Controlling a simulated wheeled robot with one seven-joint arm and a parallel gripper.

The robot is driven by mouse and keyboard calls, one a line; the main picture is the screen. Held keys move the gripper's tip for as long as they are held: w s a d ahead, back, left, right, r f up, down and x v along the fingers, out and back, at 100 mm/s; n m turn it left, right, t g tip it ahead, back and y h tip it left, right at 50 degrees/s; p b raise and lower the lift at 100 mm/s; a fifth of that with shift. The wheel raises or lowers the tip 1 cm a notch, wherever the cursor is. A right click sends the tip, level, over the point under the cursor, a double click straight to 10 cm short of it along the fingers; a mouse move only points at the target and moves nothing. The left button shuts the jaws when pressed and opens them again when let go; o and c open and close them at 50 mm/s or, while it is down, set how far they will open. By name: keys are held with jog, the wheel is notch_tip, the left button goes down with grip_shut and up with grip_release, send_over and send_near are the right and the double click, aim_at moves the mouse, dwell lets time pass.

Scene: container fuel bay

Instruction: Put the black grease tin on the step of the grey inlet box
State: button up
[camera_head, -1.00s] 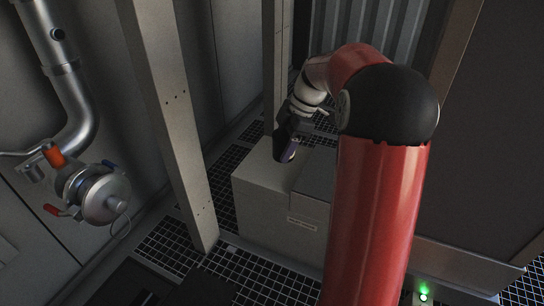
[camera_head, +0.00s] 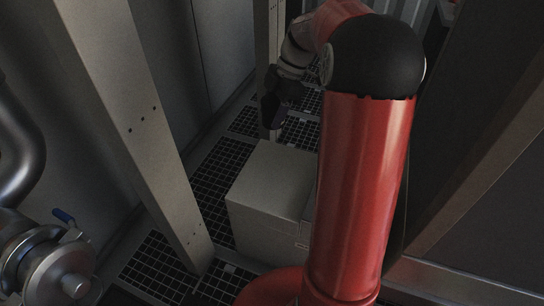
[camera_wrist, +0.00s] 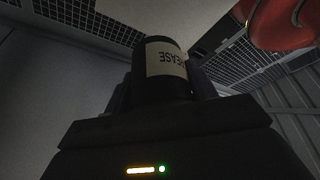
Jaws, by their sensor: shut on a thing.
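My gripper (camera_head: 273,115) is shut on the black grease tin (camera_wrist: 163,88). In the wrist view the tin stands out between the dark fingers, its pale label reading GREASE upside down. In the head view the tin cannot be told apart from the dark gripper. The grey inlet box (camera_head: 268,179) stands on the floor, nearer to the head camera than my gripper. My gripper appears above and beyond its far edge, apart from it. My red arm hides the box's right part, so the step cannot be made out clearly.
A grey upright post (camera_head: 140,125) stands left of the box. A metal pipe fitting (camera_head: 52,265) with a blue lever is at the lower left. Dark floor grating (camera_head: 212,165) lies around the box. A brown-edged dark panel (camera_head: 470,165) bounds the right side.

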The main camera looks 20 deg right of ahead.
notch_tip(320, 180, down, 16)
jog(key=shift+f+b, duration=0.1)
jog(key=shift+b, duration=0.95)
jog(key=shift+f, duration=0.15)
jog(key=o, duration=1.1)
